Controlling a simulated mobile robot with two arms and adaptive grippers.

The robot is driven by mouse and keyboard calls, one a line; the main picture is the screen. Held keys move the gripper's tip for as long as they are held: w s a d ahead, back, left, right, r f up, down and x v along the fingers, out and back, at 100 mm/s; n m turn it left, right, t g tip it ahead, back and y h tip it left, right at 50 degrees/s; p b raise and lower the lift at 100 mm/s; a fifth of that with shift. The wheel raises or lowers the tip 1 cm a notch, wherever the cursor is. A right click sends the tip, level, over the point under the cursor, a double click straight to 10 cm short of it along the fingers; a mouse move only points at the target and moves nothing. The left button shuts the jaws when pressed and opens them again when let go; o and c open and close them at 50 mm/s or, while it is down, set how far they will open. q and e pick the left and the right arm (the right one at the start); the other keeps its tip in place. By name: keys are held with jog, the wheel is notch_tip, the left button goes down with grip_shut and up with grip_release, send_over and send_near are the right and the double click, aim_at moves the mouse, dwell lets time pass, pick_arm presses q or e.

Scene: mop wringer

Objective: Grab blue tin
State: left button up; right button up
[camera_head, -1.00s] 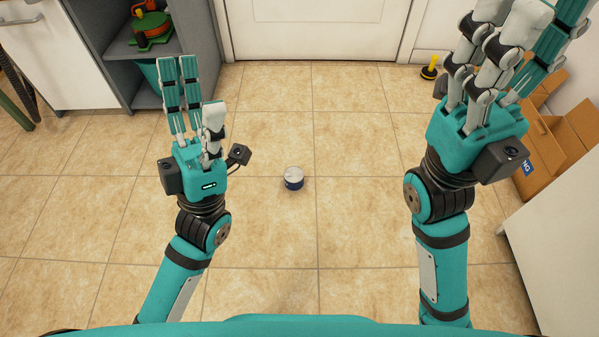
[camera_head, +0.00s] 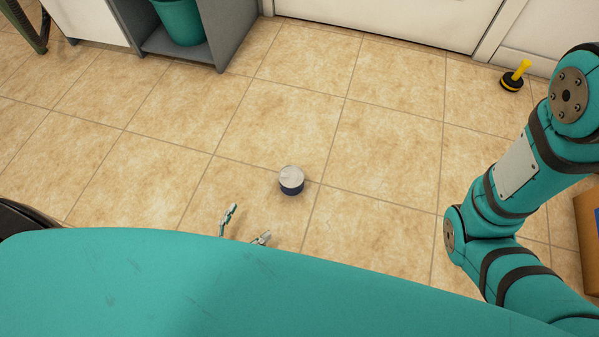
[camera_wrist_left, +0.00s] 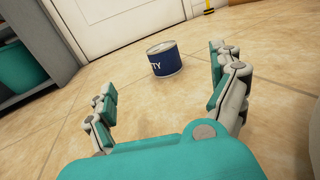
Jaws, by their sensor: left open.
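The blue tin (camera_head: 291,181) stands upright on the tiled floor near the middle of the head view, with a pale lid and a dark blue side. It also shows in the left wrist view (camera_wrist_left: 166,62), ahead of the fingers, with white letters on its side. My left gripper (camera_head: 245,226) shows only its fingertips past my teal body, just nearer to me than the tin. In the left wrist view its fingers (camera_wrist_left: 163,95) are spread and empty, and the tin is beyond them, not touched. My right arm shows at the right, but its gripper is out of view.
A grey shelf unit (camera_head: 222,35) with a teal bin (camera_head: 181,20) stands at the back left. A black and yellow plunger-like thing (camera_head: 514,77) stands at the back right, near the door (camera_head: 400,15). A cardboard box (camera_head: 588,225) is at the right edge. The floor around the tin is clear.

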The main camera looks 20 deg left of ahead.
aim_at(283, 186)
pick_arm(q)
jog(key=shift+s+a+f+n, duration=0.25)
jog(key=shift+s+f+n, duration=0.05)
jog(key=shift+s+f, duration=0.1)
jog(key=b+x, duration=0.4)
jog(key=x, duration=0.8)
jog(key=shift+f+b, duration=0.15)
jog(key=shift+b, duration=0.25)
jog(key=b+x, duration=0.1)
jog(key=x, duration=0.1)
jog(key=b+x, duration=0.2)
jog(key=x, duration=0.1)
jog(key=shift+f, duration=0.25)
jog(key=shift+w+d+r, duration=0.1)
jog(key=shift+w, duration=0.15)
jog(key=c, duration=1.3)
jog(key=shift+c, duration=0.6)
jog(key=shift+r, duration=0.15)
